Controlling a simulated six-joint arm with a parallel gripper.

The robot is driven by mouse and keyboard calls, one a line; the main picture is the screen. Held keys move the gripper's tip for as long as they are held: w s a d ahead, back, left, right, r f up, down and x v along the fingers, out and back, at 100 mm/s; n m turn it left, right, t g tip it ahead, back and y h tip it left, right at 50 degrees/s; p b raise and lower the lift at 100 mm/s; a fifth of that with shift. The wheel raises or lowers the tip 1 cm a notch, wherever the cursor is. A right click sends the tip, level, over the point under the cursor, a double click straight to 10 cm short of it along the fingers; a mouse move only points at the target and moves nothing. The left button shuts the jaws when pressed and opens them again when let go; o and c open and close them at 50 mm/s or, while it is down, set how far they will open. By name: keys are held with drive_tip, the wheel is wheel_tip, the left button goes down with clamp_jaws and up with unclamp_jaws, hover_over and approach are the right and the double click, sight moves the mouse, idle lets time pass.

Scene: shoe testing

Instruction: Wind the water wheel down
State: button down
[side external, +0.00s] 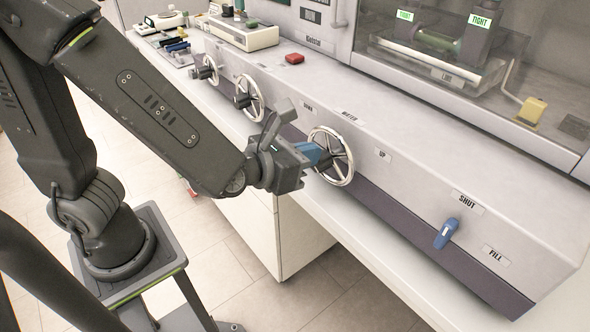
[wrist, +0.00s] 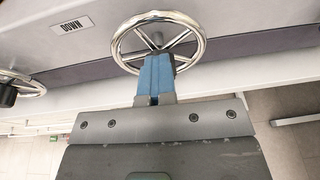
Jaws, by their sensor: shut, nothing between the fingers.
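The water wheel (side external: 346,160) is a chrome handwheel with spokes on the sloped front panel, below the WATER label (side external: 347,115). A DOWN label (side external: 307,106) is to its left and an UP label (side external: 382,155) to its right. My gripper (side external: 324,158) reaches the wheel from the left, its blue fingers shut with nothing between them. In the wrist view the wheel (wrist: 157,22) is at top centre, and the fingertips (wrist: 156,60) overlap its lower rim near the spokes. Whether they touch it I cannot tell. The DOWN label also shows in the wrist view (wrist: 72,25).
Two more handwheels (side external: 249,98) (side external: 206,70) are further left on the panel. A blue lever (side external: 446,233) sits between the SHUT and FILL labels at right. A red button (side external: 294,58) is on top. A glazed chamber (side external: 470,60) with green TIGHT displays stands behind.

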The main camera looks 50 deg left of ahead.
drive_tip(key=shift+w+a+y, duration=0.25)
drive_tip(key=shift+a+y, duration=0.15)
drive_tip(key=shift+a, duration=0.5)
drive_tip(key=shift+w+r, duration=0.1)
drive_tip(key=shift+r, duration=0.3)
drive_tip(key=c, duration=1.7)
unclamp_jaws()
drive_tip(key=shift+c, duration=0.2)
drive_tip(key=shift+s+d, duration=0.25)
clamp_jaws()
drive_tip(key=s+d, duration=0.3)
drive_tip(key=s, duration=0.3)
drive_tip(key=shift+a+r+x, duration=0.1)
drive_tip(key=shift+r+x, duration=0.05)
drive_tip(key=shift+x, duration=0.9)
drive_tip(key=shift+a+r+x, duration=0.1)
drive_tip(key=shift+r+x, duration=0.05)
drive_tip(key=shift+x, duration=0.9)
drive_tip(key=shift+a+r+x, duration=0.1)
drive_tip(key=shift+x, duration=0.95)
drive_tip(key=shift+w, duration=0.15)
